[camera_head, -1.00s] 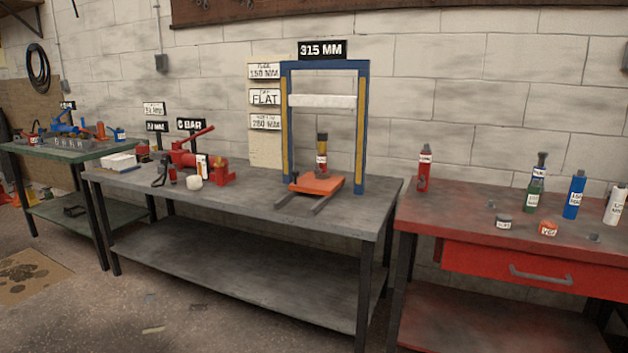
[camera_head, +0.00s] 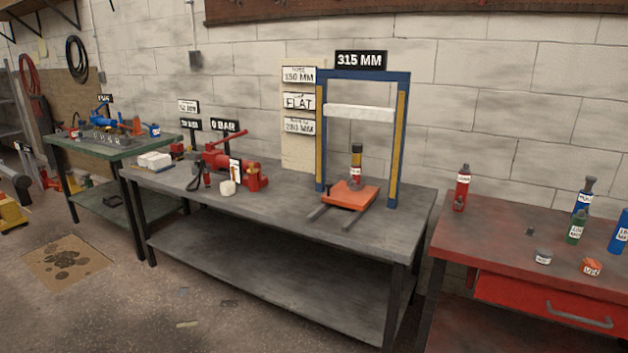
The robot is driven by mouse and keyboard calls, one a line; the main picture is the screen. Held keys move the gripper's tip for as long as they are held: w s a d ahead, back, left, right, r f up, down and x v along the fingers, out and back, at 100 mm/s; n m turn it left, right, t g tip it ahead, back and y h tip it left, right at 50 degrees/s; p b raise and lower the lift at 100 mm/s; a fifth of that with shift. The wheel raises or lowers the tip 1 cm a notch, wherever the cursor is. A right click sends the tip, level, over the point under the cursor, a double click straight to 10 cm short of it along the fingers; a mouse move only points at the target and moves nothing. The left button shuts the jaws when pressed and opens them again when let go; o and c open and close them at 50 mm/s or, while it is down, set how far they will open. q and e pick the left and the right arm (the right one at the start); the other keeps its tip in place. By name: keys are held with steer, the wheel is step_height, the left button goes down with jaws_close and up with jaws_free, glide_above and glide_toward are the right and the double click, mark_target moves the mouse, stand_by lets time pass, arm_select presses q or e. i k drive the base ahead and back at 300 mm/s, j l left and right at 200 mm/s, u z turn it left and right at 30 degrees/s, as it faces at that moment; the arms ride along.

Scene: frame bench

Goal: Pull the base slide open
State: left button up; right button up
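The base slide looks to be the orange-red plate (camera_head: 349,196) low in the blue and yellow press frame (camera_head: 403,130) on the grey bench (camera_head: 270,212). Two dark rails (camera_head: 335,218) run from under the plate toward the bench's front edge. Neither of my grippers is in view.
A red hand pump (camera_head: 232,168) and a white roll (camera_head: 228,188) stand left on the grey bench. A red bench (camera_head: 500,235) with bottles and a drawer (camera_head: 545,300) stands right. A green bench (camera_head: 100,150) is at far left. Floor in front is open.

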mark_target(358, 198)
steer(key=i+u, duration=0.5)
steer(key=i, duration=0.75)
